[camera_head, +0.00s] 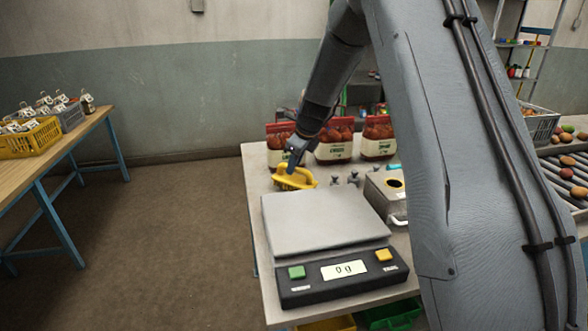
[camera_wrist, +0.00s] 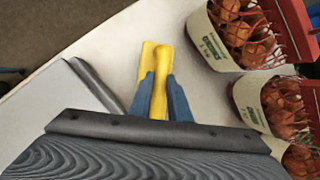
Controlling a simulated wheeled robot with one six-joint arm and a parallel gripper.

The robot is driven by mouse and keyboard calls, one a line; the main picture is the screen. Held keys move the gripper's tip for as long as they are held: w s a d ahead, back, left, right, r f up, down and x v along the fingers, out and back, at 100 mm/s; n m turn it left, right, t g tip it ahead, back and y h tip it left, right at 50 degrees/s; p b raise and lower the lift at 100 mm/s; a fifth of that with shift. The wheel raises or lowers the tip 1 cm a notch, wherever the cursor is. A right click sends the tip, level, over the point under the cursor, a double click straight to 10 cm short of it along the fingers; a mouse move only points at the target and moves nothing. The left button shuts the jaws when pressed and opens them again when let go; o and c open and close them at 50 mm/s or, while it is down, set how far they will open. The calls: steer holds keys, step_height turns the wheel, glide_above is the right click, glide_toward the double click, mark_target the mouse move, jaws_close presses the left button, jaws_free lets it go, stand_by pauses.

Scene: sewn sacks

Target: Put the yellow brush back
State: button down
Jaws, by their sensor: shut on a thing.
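The yellow brush (camera_head: 295,179) is behind the scale, near the left edge of the table. It also shows in the wrist view (camera_wrist: 153,60), between the two blue fingers. My gripper (camera_head: 294,160) is shut on the brush's handle; it also shows in the wrist view (camera_wrist: 160,100). The brush's underside is hidden, so I cannot tell whether it touches the table.
A scale (camera_head: 325,222) reading 0 g stands at the front of the table (camera_head: 254,162). Several red sacks (camera_head: 334,140) stand at the back. Small metal weights (camera_head: 344,180) and a metal box (camera_head: 385,195) are right of the brush.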

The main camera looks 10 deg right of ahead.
steer(key=shift+f, duration=0.95)
steer(key=c, duration=1.7)
jaws_free()
steer(key=shift+f, duration=0.1)
steer(key=shift+o, duration=0.2)
steer(key=b+v, duration=0.3)
steer(key=v, duration=0.9)
steer(key=shift+s, duration=0.1)
